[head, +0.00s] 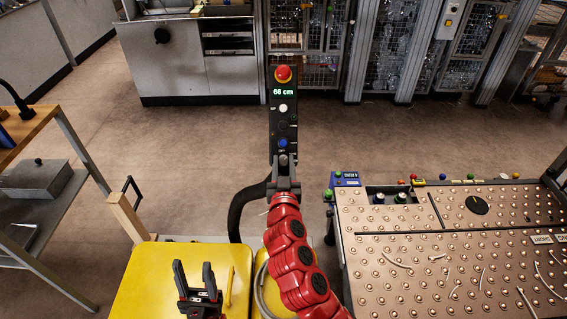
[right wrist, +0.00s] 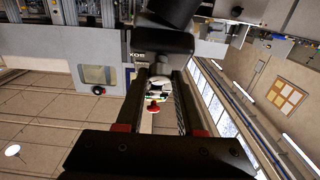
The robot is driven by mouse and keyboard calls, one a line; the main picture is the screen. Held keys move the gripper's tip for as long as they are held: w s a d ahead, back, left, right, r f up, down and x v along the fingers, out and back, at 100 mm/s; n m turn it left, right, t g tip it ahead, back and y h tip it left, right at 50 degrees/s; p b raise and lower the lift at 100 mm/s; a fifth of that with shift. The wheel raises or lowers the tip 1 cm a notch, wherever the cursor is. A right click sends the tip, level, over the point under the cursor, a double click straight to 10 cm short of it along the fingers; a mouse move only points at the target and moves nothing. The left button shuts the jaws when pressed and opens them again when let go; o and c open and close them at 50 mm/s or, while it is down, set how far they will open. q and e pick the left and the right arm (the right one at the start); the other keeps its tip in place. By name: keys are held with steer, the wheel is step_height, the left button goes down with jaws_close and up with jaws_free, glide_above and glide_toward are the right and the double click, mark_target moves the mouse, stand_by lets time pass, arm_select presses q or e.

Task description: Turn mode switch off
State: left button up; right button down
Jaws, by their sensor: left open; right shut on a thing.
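A dark upright control panel (head: 271,120) stands at the centre of the head view. It has a red mushroom button (head: 283,74), a green display reading "66 cm" (head: 284,92), a white button (head: 283,108) and a blue button (head: 283,143). The mode switch (head: 283,159) is low on the panel, mostly hidden by my gripper. My right gripper (head: 284,168), on the red arm, is shut on it. The right wrist view shows the fingers (right wrist: 155,95) close up; the switch's setting is not legible. My left gripper (head: 197,279) is open and empty at the bottom left.
A studded ball-top table (head: 430,255) stands close on the right. A yellow surface (head: 140,280) lies below my left gripper. A workbench with a shelf (head: 45,180) is at the left. Open floor lies beyond the panel, up to mesh cages (head: 390,55).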

steer(key=n+g+y+p, duration=0.1)
steer(key=n+y+p, duration=0.1)
steer(key=p, duration=0.3)
steer(key=n+g+y+p, duration=0.1)
steer(key=n+y+p, duration=0.1)
steer(key=n+p, duration=0.3)
steer(key=n+y+p, duration=0.2)
steer(key=n+p, duration=0.1)
steer(key=p, duration=0.3)
steer(key=shift+w+d+r+n+g+p, duration=0.1)
steer(key=shift+d+r+n+g+p, duration=0.2)
steer(key=shift+d+r+g, duration=0.1)
steer(key=shift+a+n+y+p, duration=0.15)
steer(key=shift+n+y+p, duration=0.15)
steer(key=shift+y+p, duration=0.1)
steer(key=shift+f+n+g+p, duration=0.2)
steer(key=shift+n+g+p, duration=0.2)
steer(key=shift+n+p, duration=0.15)
steer(key=c, duration=0.5)
jaws_free()
steer(key=shift+f, duration=0.1)
steer(key=shift+s+d, duration=0.45)
steer(key=b+v, duration=0.1)
steer(key=v, duration=1.5)
steer(key=shift+s+d+b, duration=0.1)
steer(key=shift+s+b, duration=0.05)
steer(key=shift+b, duration=0.15)
